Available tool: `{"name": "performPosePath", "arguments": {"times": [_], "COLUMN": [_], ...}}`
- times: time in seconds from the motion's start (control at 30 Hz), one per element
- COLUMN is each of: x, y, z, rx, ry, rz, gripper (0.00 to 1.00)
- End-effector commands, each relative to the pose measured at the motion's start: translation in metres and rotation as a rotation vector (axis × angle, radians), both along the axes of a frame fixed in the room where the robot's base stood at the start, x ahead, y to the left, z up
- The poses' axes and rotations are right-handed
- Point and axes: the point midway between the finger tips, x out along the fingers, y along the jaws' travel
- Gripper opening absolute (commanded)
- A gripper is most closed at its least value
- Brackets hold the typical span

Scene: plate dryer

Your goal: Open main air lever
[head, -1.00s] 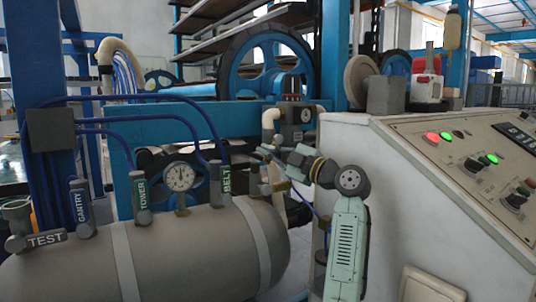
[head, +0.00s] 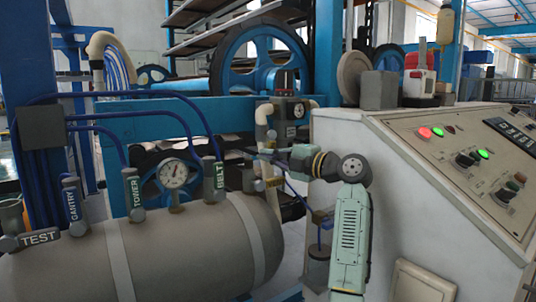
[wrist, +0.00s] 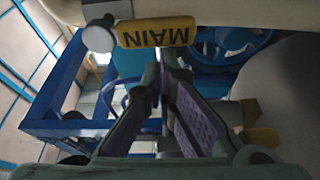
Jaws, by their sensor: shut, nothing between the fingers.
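The main air lever (wrist: 157,32) is a yellow handle marked MAIN, upside down in the wrist view. It lies across the top of that view, with a grey round pivot (wrist: 99,35) at its left end. My gripper (wrist: 166,62) is shut and empty, with its fingertips just below the handle in the picture. I cannot tell whether they touch it. In the head view my gripper (head: 262,155) reaches left from the white console's side, past the tank's right end.
A grey air tank (head: 185,250) carries a gauge (head: 173,173) and levers labelled TEST, GANTRY, TOWER and BELT. Blue hoses arch above it. The white console (head: 345,135) with lit buttons stands close on the right. A blue wheel (head: 262,58) is behind.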

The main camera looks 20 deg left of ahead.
Motion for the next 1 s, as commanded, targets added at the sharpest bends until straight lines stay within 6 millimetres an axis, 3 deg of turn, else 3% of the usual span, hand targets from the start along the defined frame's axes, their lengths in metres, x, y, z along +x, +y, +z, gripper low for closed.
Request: {"name": "performPosePath", "arguments": {"times": [0.53, 1.0], "x": [-0.001, -0.022], "y": [-0.004, -0.067], "z": [0.000, -0.002], "rx": [0.001, 0.001], "ry": [0.000, 0.001], "rz": [-0.001, -0.001], "gripper": [0.00, 0.00]}}
